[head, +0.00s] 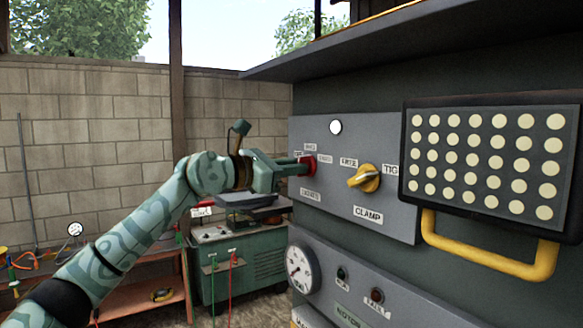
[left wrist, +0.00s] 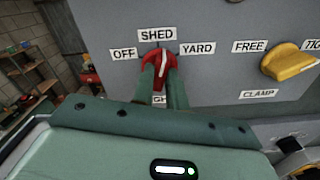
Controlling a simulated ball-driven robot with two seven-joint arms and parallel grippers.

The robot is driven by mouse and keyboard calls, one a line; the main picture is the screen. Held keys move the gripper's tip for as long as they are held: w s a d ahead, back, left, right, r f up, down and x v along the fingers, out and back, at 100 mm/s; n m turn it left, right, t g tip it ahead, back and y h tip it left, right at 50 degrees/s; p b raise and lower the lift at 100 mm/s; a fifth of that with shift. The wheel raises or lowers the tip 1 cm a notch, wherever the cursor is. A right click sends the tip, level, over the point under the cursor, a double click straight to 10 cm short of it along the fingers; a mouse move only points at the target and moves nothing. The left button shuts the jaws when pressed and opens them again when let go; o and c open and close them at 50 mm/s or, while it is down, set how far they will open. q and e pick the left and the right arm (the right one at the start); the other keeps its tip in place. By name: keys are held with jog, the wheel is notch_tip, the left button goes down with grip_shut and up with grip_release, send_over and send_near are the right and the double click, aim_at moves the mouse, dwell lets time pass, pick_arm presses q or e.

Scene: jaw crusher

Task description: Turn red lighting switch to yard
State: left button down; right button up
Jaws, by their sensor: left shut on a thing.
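The red lighting switch (head: 310,166) is on the grey panel, with small labels around it. In the left wrist view the red switch (left wrist: 153,58) has the labels OFF at left, SHED above and YARD (left wrist: 198,48) at right. A label below it is mostly hidden by my fingers. The white mark on the knob runs nearly upright, with its top near SHED; its exact setting is hard to tell. My left gripper (left wrist: 160,72) is shut on the red switch, one finger on each side. It also shows in the head view (head: 301,166). My right gripper is not in view.
A yellow CLAMP switch (head: 365,178) sits just right of the red one. A lamp panel (head: 480,205) with a yellow handle (head: 490,262) juts out further right. A pressure gauge (head: 302,269) is below. A green machine (head: 240,268) stands behind my left arm.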

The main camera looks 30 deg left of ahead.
pick_arm(q)
jog(key=shift+m, duration=4.2)
jog(key=c, duration=1.4)
grip_release()
jog(key=shift+w+f, duration=0.1)
jog(key=b+v, duration=0.7)
jog(key=v, duration=0.9)
